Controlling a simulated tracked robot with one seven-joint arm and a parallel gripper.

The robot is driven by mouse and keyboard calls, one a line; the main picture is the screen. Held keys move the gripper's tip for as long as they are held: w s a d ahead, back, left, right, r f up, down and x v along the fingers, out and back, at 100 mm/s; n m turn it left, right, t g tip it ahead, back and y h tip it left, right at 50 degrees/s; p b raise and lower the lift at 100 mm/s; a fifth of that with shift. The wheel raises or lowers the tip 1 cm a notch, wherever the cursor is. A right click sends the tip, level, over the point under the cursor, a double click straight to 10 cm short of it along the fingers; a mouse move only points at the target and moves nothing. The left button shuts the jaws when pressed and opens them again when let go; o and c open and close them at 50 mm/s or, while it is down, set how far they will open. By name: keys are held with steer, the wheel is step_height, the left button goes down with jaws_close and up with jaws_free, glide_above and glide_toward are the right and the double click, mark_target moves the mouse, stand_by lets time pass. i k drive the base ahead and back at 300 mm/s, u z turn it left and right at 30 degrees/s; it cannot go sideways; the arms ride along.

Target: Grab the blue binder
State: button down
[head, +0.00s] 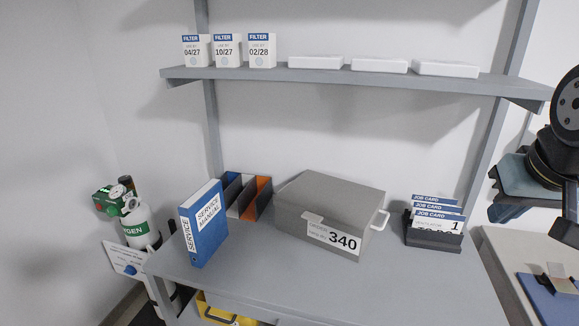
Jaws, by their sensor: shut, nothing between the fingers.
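The blue binder (204,222) stands upright at the left of the grey workbench. Its spine reads SERVICE and its white front label reads SERVICE MANUAL. No gripper is touching it. My gripper (570,212) is at the far right edge of the head view, partly cut off. It is shut and holds nothing. It is well to the right of the binder, beyond the job card holder.
Upright file holders (263,198) stand behind and right of the binder. A grey box (290,207) labelled 340 sits mid-bench, with a job card holder (432,240) right of it. A shelf (350,79) with filter boxes overhangs the back. A green-labelled cylinder (137,230) stands left.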

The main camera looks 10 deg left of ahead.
mark_target(203, 216)
steer(key=u, duration=0.15)
steer(key=k, duration=0.5)
steer(key=u, duration=1.1)
steer(key=i, duration=0.5)
steer(key=u, duration=0.15)
